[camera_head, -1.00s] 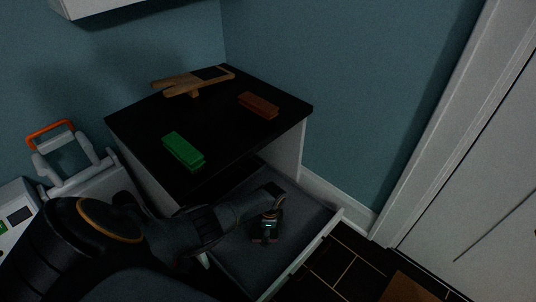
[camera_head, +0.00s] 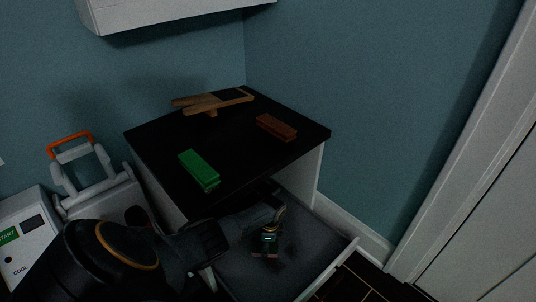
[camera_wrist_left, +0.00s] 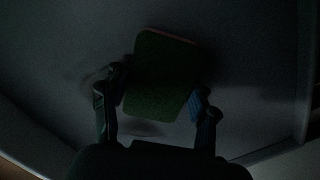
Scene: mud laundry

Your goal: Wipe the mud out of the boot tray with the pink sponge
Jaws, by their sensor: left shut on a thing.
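The boot tray (camera_head: 315,272) appears as a grey, open, drawer-like tray low in front of the black-topped cabinet. My left gripper (camera_head: 267,254) reaches down into it in the head view. In the left wrist view my left gripper (camera_wrist_left: 158,108) is shut on the sponge (camera_wrist_left: 161,76), which shows a dark green face and a thin pinkish edge at its top. The tray floor (camera_wrist_left: 245,60) lies beneath it; contact cannot be told. Faint dark patches (camera_wrist_left: 145,128) lie beside the sponge, mud or shadow. My right gripper is in neither view.
A green block-like brush (camera_head: 199,171), a reddish-brown one (camera_head: 276,127) and a wooden item (camera_head: 212,102) lie on the cabinet top (camera_head: 235,140). A white case with an orange handle (camera_head: 70,142) stands left. A white door (camera_head: 480,225) is at right.

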